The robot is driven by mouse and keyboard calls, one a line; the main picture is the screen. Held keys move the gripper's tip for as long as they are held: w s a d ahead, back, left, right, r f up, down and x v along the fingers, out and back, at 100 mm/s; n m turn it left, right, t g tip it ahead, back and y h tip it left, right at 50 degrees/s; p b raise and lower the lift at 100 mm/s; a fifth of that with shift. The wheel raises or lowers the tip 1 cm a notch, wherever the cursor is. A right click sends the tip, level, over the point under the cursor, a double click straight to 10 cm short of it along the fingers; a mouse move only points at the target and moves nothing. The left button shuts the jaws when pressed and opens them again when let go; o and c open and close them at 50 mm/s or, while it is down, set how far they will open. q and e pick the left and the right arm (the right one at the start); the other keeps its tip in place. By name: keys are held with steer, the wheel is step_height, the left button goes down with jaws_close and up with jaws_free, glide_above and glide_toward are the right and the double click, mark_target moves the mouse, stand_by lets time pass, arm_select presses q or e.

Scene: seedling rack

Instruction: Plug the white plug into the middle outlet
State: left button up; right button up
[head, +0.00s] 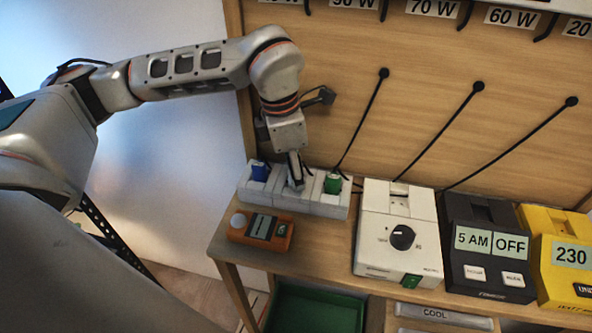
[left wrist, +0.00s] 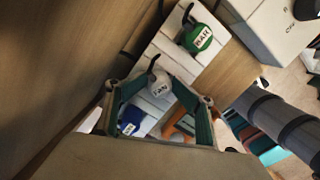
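The white power strip (head: 319,205) lies on the bench and also shows in the left wrist view (left wrist: 183,63). In the left wrist view, the white plug (left wrist: 160,85), marked FAN, is at its middle outlet, between a blue plug (head: 260,171) and a green plug (head: 332,183). I cannot tell whether the white plug is fully seated. My left gripper (head: 296,183) is down over the middle of the strip. In the left wrist view its fingers (left wrist: 158,92) are wide apart on either side of the white plug, with gaps. The gripper mostly hides this plug in the head view. My right gripper is not in view.
An orange device (head: 260,230) lies just in front of the strip. A white box with a dial (head: 397,233), a black timer (head: 489,245) and a yellow unit (head: 560,255) stand to the right. Black cords run down the wooden back panel. A green bin (head: 314,307) is below the bench.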

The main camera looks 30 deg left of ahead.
arm_select(q)
steer(key=shift+s, duration=0.1)
stand_by(0.3)
steer(key=r, duration=0.5)
steer(key=a+r, duration=0.1)
steer(key=r, duration=0.1)
steer(key=shift+s+r, duration=0.3)
steer(key=shift+d, duration=0.1)
